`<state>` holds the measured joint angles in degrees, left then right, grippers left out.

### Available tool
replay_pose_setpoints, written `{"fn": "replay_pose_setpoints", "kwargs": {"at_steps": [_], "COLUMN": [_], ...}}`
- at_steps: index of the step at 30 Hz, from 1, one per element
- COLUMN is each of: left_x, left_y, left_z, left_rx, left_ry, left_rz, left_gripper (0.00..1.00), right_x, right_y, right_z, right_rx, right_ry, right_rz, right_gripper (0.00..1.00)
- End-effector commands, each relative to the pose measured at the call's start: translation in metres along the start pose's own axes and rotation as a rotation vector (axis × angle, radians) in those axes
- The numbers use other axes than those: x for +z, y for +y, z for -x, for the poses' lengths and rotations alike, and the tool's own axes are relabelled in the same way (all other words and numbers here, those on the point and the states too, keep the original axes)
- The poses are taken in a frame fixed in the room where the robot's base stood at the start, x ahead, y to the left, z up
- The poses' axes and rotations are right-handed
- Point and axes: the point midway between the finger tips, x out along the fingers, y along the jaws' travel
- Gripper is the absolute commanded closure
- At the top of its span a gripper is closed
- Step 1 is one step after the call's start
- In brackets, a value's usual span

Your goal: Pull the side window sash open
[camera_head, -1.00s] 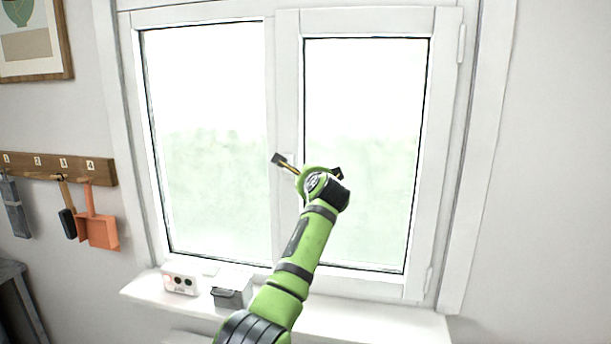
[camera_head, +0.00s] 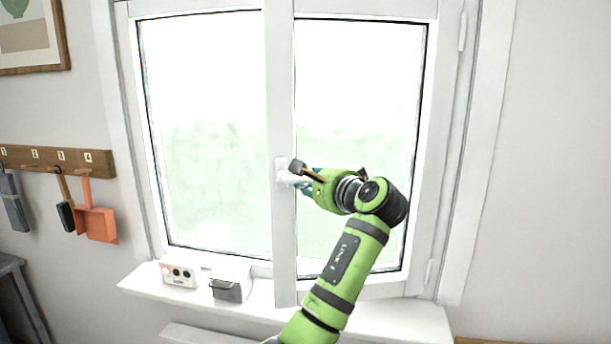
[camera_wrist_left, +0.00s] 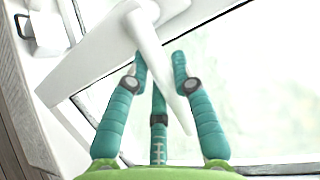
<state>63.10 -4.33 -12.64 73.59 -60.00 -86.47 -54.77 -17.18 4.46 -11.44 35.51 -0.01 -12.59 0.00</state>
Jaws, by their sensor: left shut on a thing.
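The side window sash (camera_head: 283,235) is the white framed right-hand pane, with hinges on its right edge. Its left stile stands a little out of the frame toward me, so it is ajar. The white handle (camera_head: 282,172) is on that stile; in the left wrist view the handle (camera_wrist_left: 153,50) runs down between the teal fingers. My left gripper (camera_head: 300,184) is shut on the handle, coming from the right; its fingers (camera_wrist_left: 160,75) also show in the left wrist view. The wrist partly hides the fingers in the head view. My right gripper is out of view.
A white box with dark round spots (camera_head: 179,275) and a grey box (camera_head: 231,284) stand on the sill (camera_head: 385,322) below the window. A hook rail (camera_head: 50,158) with hanging tools is on the left wall. The wall at right is bare.

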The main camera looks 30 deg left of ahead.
Motion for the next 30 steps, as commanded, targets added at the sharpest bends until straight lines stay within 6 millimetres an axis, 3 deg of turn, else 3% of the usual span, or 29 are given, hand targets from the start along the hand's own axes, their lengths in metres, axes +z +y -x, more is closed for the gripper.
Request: {"fn": "replay_pose_setpoints", "kwargs": {"at_steps": [3, 6, 16, 17, 18, 30], "left_x": [0.002, 0.005, 0.005, 0.005, 0.005, 0.006], "left_y": [0.005, 0.006, 0.006, 0.006, 0.006, 0.006], "left_z": [0.025, 0.034, 0.036, 0.036, 0.036, 0.039], "left_rx": [-0.003, -0.001, 0.0, 0.0, 0.0, 0.0], "left_ry": [0.002, 0.002, 0.003, 0.004, 0.004, 0.001], "left_rz": [0.003, 0.002, 0.0, 0.0, 0.0, 0.0], "left_gripper": [1.0, 1.0, 1.0, 0.67, 0.51, 0.5], "right_x": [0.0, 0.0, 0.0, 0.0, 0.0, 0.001], "right_y": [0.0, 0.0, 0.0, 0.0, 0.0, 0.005], "right_z": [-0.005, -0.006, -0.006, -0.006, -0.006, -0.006], "right_rx": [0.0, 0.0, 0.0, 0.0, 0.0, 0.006], "right_ry": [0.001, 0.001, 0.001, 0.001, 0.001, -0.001], "right_rz": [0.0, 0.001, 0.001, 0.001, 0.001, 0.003], "right_gripper": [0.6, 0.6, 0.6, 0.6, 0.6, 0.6]}}
